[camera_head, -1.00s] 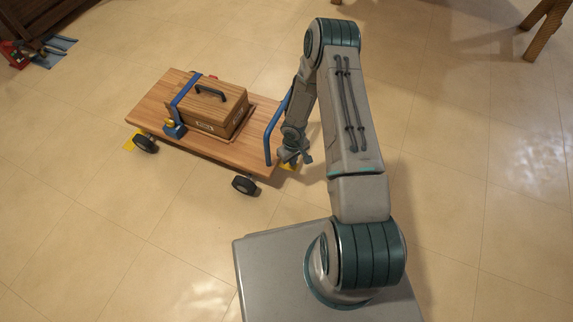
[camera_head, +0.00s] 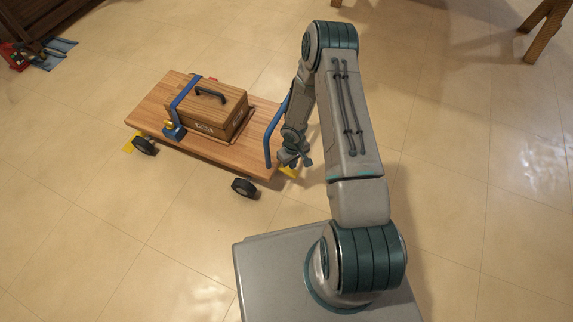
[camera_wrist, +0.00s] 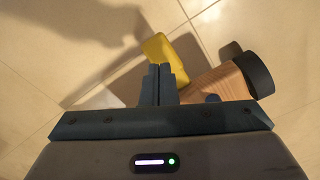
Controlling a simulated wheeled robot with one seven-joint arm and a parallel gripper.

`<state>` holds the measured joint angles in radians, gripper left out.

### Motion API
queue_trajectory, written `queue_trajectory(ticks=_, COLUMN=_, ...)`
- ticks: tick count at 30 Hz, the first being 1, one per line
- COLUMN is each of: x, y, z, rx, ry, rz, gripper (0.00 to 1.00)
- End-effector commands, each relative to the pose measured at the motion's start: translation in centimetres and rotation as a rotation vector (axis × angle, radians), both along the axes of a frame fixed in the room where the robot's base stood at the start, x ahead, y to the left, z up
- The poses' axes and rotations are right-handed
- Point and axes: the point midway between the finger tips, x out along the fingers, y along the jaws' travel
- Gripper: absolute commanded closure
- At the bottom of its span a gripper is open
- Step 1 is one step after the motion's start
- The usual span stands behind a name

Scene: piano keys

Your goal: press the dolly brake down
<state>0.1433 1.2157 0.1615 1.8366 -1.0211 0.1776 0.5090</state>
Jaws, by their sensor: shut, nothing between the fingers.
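The dolly is a wooden flatbed (camera_head: 240,156) with black wheels and a blue handle (camera_head: 272,140) at its right end. A yellow pedal, apparently the brake (camera_head: 290,172), shows low at that end, partly hidden by my gripper (camera_head: 293,160). The wrist view shows the yellow pedal (camera_wrist: 168,58) just beyond my gripper's fingertips (camera_wrist: 159,70), which overlap its near edge in the picture. I cannot tell whether they touch it. My fingers are shut together and empty. The dolly's wooden corner (camera_wrist: 222,84) and a black wheel (camera_wrist: 254,74) lie to the right of the fingers.
A wooden case (camera_head: 207,108) is strapped on the dolly with a blue strap (camera_head: 184,94). Another yellow piece (camera_head: 130,145) shows at the dolly's left end. A red item (camera_head: 17,57) and blue piece (camera_head: 55,54) lie far left. Tiled floor around the dolly is open.

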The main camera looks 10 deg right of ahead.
Motion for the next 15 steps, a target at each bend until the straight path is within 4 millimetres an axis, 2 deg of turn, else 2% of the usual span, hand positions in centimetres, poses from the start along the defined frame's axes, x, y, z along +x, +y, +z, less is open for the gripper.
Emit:
queue_trajectory(ticks=1, x=0.0, y=0.0, z=1.2, rx=0.0, ry=-0.001, rz=0.0, gripper=1.0)
queue_trajectory(ticks=15, x=0.0, y=0.0, z=6.5, rx=0.0, ry=0.0, rz=-0.001, gripper=1.0)
